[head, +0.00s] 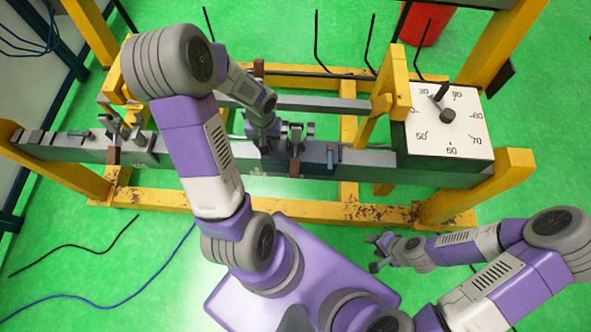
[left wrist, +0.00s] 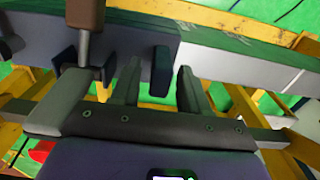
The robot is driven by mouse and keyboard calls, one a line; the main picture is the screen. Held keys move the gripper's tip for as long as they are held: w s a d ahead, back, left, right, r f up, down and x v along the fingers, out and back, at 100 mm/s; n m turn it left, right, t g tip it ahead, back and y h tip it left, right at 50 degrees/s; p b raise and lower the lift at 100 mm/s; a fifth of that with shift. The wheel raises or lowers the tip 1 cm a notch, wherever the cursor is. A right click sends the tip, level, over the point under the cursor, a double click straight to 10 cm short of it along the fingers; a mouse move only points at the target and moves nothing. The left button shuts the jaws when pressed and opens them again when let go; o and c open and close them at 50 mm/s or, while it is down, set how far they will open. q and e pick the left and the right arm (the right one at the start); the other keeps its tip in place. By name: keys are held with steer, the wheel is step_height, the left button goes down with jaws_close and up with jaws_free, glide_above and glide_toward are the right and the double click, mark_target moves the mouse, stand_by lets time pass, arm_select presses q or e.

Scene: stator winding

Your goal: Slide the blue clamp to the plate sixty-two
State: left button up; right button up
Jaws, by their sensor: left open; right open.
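A long grey rail (head: 215,155) carries two grey clamp assemblies with brown handles, one at the left (head: 128,128) and one near the middle (head: 295,140). Small blue pieces sit on the rail, one at the left (head: 78,134) and one right of the middle assembly (head: 330,158). I cannot tell for sure which part is the blue clamp. My left gripper (head: 264,140) is over the rail, just left of the middle assembly. In the left wrist view its fingers (left wrist: 159,88) are apart, with a dark blue block (left wrist: 160,70) beyond them. My right gripper (head: 377,253) is open and empty, in front of the frame.
A white dial plate (head: 468,128) with numbers and a black knob is at the rail's right end; no sixty-two is readable. A yellow frame (head: 345,210) surrounds the rail. Cables (head: 90,245) lie on the green floor. A red cylinder (head: 428,22) stands behind.

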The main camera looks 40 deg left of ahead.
arm_select(q)
step_height(320, 180, up, 9)
steer(key=p, duration=0.6)
steer(key=shift+f, duration=0.1)
